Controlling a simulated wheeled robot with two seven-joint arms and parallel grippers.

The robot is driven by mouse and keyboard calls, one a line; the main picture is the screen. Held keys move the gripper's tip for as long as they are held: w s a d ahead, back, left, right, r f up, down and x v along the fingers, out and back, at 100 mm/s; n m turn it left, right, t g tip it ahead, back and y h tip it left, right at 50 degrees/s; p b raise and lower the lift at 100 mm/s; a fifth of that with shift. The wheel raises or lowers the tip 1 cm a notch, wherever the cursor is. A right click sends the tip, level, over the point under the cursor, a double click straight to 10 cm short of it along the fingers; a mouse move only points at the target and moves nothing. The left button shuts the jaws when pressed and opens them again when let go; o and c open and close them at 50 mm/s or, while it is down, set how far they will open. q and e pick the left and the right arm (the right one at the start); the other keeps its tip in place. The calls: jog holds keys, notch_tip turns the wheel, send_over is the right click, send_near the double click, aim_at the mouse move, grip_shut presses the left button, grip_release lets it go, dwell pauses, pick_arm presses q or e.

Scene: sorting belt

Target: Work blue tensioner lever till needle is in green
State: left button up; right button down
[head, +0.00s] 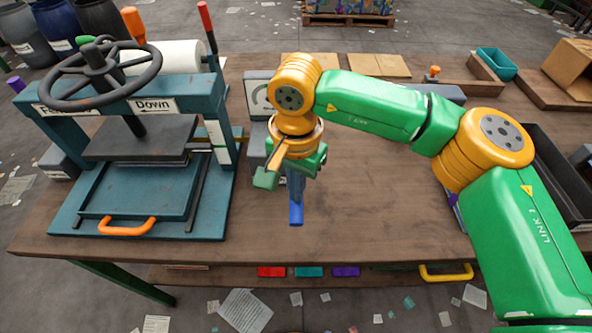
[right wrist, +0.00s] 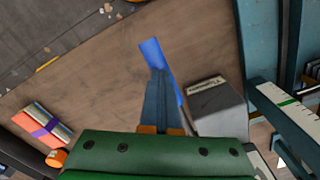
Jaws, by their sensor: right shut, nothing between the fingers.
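The blue tensioner lever (head: 296,214) sticks out toward the table's front edge; its blue end also shows in the right wrist view (right wrist: 151,51). My right gripper (head: 295,198) is over the lever, its blue-grey fingers shut together with nothing between them. In the right wrist view the fingertips (right wrist: 158,73) overlap the lever, and I cannot tell whether they touch it. The grey tensioner box (right wrist: 215,108) with its label stands beside the fingers. The gauge (head: 256,90) is partly hidden behind my wrist, so needle and green zone cannot be read. My left gripper is not in view.
A teal press (head: 62,217) with a handwheel and an orange-handled tray stands left. A black tray (head: 548,170) lies at the right, behind my arm. Orange, grey and purple items (right wrist: 42,124) lie near the gripper. The table's front middle (head: 380,220) is clear.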

notch_tip(320, 180, up, 13)
jog(key=p, duration=0.9)
jog(key=shift+f, duration=0.15)
dwell(0.5)
